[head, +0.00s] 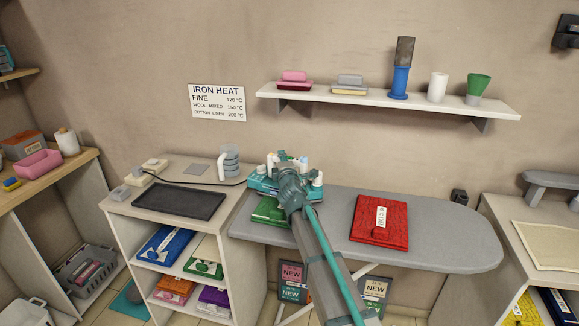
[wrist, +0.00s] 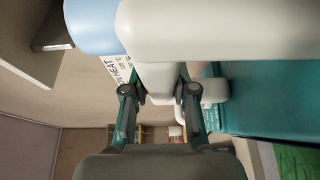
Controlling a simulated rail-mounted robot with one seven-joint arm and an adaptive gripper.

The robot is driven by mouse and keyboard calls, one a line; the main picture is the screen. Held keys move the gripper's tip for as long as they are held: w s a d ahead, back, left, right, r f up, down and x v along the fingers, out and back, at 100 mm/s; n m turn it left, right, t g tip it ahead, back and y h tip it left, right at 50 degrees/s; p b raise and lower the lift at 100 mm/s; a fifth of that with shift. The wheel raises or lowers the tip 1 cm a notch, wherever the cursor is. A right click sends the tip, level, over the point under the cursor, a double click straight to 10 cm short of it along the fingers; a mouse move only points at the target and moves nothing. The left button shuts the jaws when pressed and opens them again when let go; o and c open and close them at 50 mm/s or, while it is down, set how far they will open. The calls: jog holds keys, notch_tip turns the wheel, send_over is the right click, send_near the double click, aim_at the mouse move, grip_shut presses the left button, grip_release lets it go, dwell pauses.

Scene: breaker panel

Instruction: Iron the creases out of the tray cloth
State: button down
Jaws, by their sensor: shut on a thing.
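My gripper (head: 291,182) is over the left end of the grey ironing board (head: 455,240), at the teal caddy (head: 262,184). In the wrist view its two fingers (wrist: 157,95) are shut on a white thing (wrist: 230,28) with a pale blue end, perhaps a bottle. The caddy's teal side fills the right there. A flat beige cloth (head: 549,245) lies on the right-hand table; I cannot tell whether it is the tray cloth. A grey, ringed object with a white handle (head: 229,161) stands on the left counter, and I cannot tell whether it is the iron.
A folded red cloth (head: 379,220) lies mid-board and a green one (head: 269,212) lies in front of the caddy. A dark tray (head: 180,203) and a cord occupy the left counter. A wall shelf (head: 385,101) holds several items. The board's right end is clear.

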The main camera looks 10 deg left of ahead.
aim_at(291, 158)
jog(key=a+b, duration=0.1)
jog(key=a, duration=0.1)
jog(key=a+b, duration=0.1)
jog(key=a, duration=0.1)
jog(key=shift+w, duration=0.4)
jog(key=shift+a+r+b, duration=0.2)
jog(key=shift+a+b, duration=0.3)
jog(key=shift+a, duration=0.05)
jog(key=shift+s+d+r+p, duration=0.15)
jog(key=shift+d+p, duration=0.55)
jog(key=shift+d, duration=0.2)
jog(key=d+p, duration=0.1)
jog(key=d, duration=0.1)
jog(key=d+p, duration=0.2)
jog(key=s+d+p, duration=0.1)
jog(key=d, duration=0.1)
jog(key=shift+s+d+p, duration=0.1)
jog(key=shift+d+p, duration=0.2)
jog(key=shift+p, duration=0.05)
jog(key=shift+s+d+f+p, duration=0.15)
jog(key=shift+d+f+p, duration=0.05)
jog(key=shift+d+p, duration=0.7)
jog(key=shift+d+f, duration=0.15)
jog(key=shift+d, duration=0.25)
